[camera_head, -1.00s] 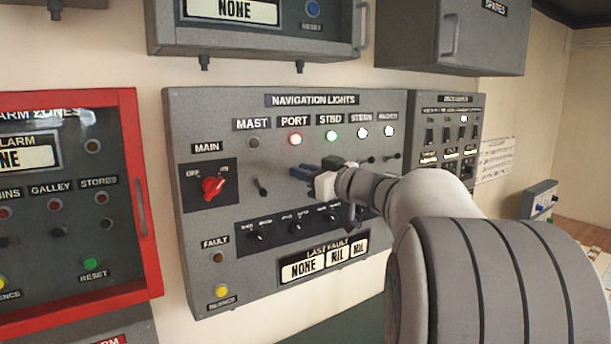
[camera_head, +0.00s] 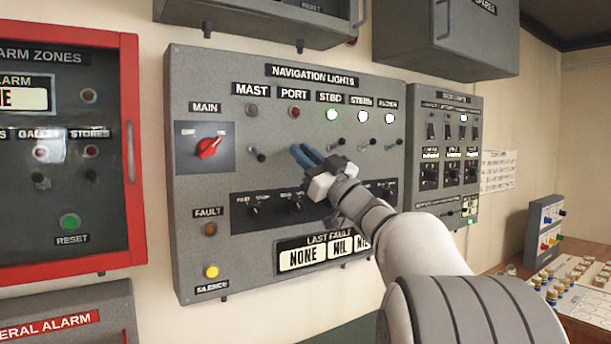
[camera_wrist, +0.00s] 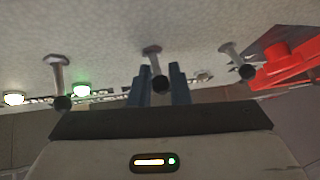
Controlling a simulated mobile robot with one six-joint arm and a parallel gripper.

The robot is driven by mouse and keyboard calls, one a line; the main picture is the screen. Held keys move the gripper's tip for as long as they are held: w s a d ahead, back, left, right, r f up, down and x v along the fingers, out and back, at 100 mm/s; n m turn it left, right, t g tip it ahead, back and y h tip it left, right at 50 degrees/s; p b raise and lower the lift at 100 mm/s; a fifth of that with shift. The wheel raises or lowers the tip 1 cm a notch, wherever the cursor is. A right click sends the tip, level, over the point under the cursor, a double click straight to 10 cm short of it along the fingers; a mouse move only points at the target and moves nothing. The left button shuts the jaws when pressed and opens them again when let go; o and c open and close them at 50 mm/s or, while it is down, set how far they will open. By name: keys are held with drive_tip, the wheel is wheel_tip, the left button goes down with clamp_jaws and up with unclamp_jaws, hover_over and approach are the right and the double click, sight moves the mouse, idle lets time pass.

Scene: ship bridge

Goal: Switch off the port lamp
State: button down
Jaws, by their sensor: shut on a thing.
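The navigation lights panel (camera_head: 205,240) faces me in the head view. The port lamp (camera_head: 294,111) under the PORT label (camera_head: 293,94) is dark. My gripper (camera_head: 303,152) is at the port switch, below that lamp, with its blue fingers against the panel's lever row. In the wrist view the port lever (camera_wrist: 152,58) stands between the two fingers (camera_wrist: 159,70), and my gripper is shut on it. In the head view the fingers hide that lever.
The mast lever (camera_head: 257,154) is just left of my gripper and the starboard lever (camera_head: 336,145) just right. The starboard lamp (camera_head: 331,114) glows green; the stern (camera_head: 362,116) and anchor lamps (camera_head: 389,118) glow white. The red main switch (camera_head: 208,148) is further left.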

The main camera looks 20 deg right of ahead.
drive_tip(key=shift+w+f+n+y+b, duration=0.15)
drive_tip(key=shift+f+n+y+b, duration=0.3)
drive_tip(key=shift+b, duration=0.45)
drive_tip(key=shift+r, duration=0.1)
drive_tip(key=c, duration=1.4)
unclamp_jaws()
drive_tip(key=shift+r, duration=0.1)
drive_tip(key=b+v, duration=0.1)
drive_tip(key=v, duration=0.7)
drive_tip(key=shift+w+a+b, duration=0.1)
drive_tip(key=shift+b, duration=0.3)
drive_tip(key=shift+t, duration=0.3)
